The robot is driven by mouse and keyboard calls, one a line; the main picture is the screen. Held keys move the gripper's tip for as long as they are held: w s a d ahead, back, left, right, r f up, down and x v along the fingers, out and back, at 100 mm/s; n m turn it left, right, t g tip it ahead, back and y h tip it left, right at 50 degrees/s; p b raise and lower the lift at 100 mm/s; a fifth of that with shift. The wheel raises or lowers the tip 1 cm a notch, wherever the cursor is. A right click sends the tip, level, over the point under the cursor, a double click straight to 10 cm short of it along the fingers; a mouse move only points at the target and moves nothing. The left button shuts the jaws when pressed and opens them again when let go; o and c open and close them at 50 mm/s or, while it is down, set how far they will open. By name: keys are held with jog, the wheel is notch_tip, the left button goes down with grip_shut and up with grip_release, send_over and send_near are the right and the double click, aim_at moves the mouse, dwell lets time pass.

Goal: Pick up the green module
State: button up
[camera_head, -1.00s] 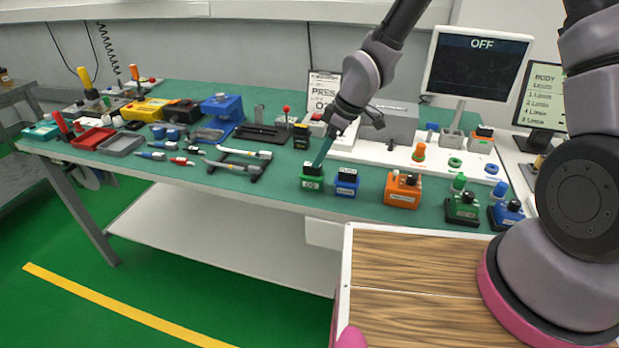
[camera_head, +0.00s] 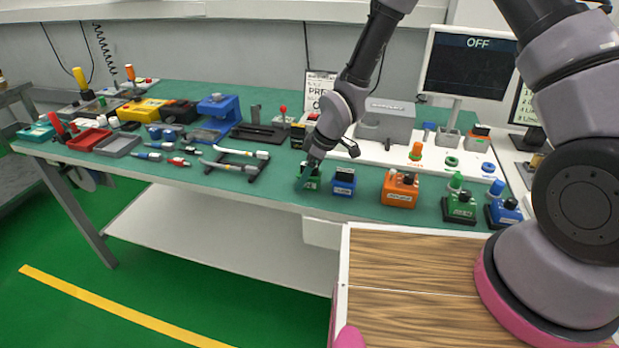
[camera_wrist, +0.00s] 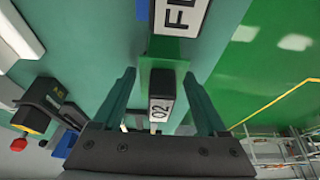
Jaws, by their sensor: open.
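The green module (camera_head: 314,183) is a small box with a black top, at the front edge of the bench. My gripper (camera_head: 304,178) is at it and hides part of it in the head view. In the wrist view, the green module (camera_wrist: 158,65) with its white O2 label shows between the two teal fingers of my gripper (camera_wrist: 160,80). The gripper is open, one finger on each side of the module. I cannot tell whether either finger touches it.
A blue module (camera_head: 343,182) stands close on the right, then an orange box (camera_head: 400,189). Another green box (camera_head: 460,208) and a blue box (camera_head: 505,213) stand farther right. A black rack (camera_head: 237,161) with grey handles lies to the left.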

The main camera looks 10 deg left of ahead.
jog(key=c, duration=1.1)
jog(key=shift+r, duration=5)
